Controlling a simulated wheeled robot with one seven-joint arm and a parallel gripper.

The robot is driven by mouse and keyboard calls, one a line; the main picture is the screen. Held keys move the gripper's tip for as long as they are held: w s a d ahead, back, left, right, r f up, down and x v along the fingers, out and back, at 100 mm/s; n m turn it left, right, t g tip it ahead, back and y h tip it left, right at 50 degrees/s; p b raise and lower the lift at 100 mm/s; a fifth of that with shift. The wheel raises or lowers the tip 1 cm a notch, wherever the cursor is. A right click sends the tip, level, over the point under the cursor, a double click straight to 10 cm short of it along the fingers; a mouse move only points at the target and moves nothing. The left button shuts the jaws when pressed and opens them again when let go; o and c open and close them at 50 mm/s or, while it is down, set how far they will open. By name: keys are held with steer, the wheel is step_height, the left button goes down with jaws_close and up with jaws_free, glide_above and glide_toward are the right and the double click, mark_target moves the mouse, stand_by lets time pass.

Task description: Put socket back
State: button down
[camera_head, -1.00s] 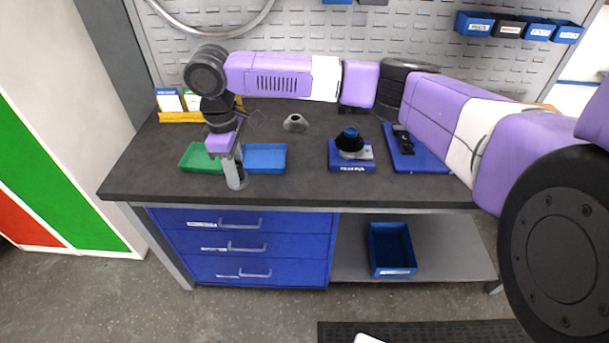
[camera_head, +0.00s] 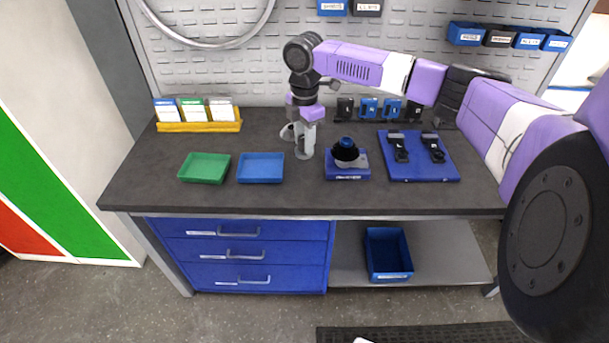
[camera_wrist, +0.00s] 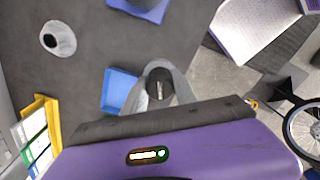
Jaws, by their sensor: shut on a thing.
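My gripper (camera_head: 304,150) is over the workbench, pointing down, between the blue tray and the blue block with a dark knob. In the wrist view my gripper (camera_wrist: 158,92) has its grey fingers closed around a small round dark piece (camera_wrist: 160,84) with a pale slit, which looks like the socket. In the head view the fingers mostly hide this piece. A pale grey cone (camera_head: 287,132) with a hole in its top stands on the bench just behind my gripper, partly covered by it. The cone also shows in the wrist view (camera_wrist: 60,38), apart from the fingers.
A green tray (camera_head: 204,168) and blue tray (camera_head: 260,168) lie left. The blue block (camera_head: 347,172) with its dark knob stands right, beside a blue board (camera_head: 420,170) holding black parts. Black and blue holders (camera_head: 368,108) line the back. A yellow card rack (camera_head: 198,126) stands back left.

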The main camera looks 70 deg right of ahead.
step_height(320, 180, down, 14)
steer(key=shift+r+p, duration=0.2)
steer(key=shift+p, duration=0.7)
steer(key=shift+f, duration=0.15)
steer(key=c, duration=1)
jaws_free()
step_height(320, 180, up, 12)
steer(key=shift+r+b, duration=0.2)
steer(key=shift+b, duration=0.65)
